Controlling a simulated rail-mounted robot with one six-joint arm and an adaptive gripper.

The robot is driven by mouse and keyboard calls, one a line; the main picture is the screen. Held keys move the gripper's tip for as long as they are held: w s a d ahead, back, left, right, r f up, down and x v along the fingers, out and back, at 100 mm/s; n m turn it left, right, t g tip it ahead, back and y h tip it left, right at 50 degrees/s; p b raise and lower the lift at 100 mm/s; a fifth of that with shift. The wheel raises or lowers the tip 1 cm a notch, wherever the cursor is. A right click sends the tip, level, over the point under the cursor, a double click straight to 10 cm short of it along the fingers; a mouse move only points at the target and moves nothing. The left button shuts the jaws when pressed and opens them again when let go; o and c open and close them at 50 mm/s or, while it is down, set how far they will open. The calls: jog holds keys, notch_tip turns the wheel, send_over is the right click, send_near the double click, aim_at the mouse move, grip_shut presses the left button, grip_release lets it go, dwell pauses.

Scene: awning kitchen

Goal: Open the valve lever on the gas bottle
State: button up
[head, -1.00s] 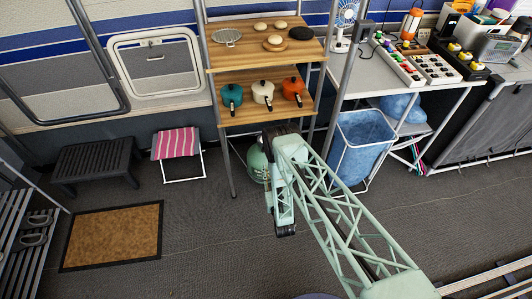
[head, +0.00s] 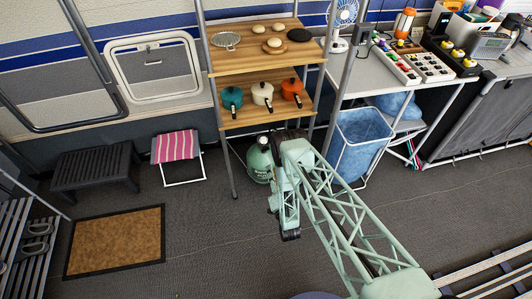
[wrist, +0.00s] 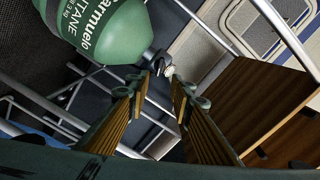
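The green gas bottle (head: 258,164) stands on the floor below the wooden shelf rack, partly hidden by my arm. In the wrist view the bottle (wrist: 105,30) fills the upper left and looks tilted, with its neck pointing toward the picture's middle. A small grey and dark valve (wrist: 158,64) with a pale tip sits at the neck; its lever is too small to make out clearly. My gripper (wrist: 160,88) is open and empty, its two ridged fingers apart, with the valve showing just beyond the gap between the tips. In the head view my arm hides the fingers.
The wooden shelf rack (head: 266,109) with pots stands over the bottle, its metal legs close by. A blue laundry basket (head: 362,135) is to the right. A striped stool (head: 177,147) and black step (head: 95,169) are to the left. The floor in front is mostly clear.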

aim_at(265, 150)
jog(key=shift+s+m, duration=0.15)
jog(key=shift+m, duration=0.45)
jog(key=b+x, duration=0.3)
jog(key=x, duration=1)
jog(key=shift+w+b, duration=0.3)
jog(key=shift+w, duration=0.1)
jog(key=shift+c, duration=0.5)
jog(key=c, duration=0.4)
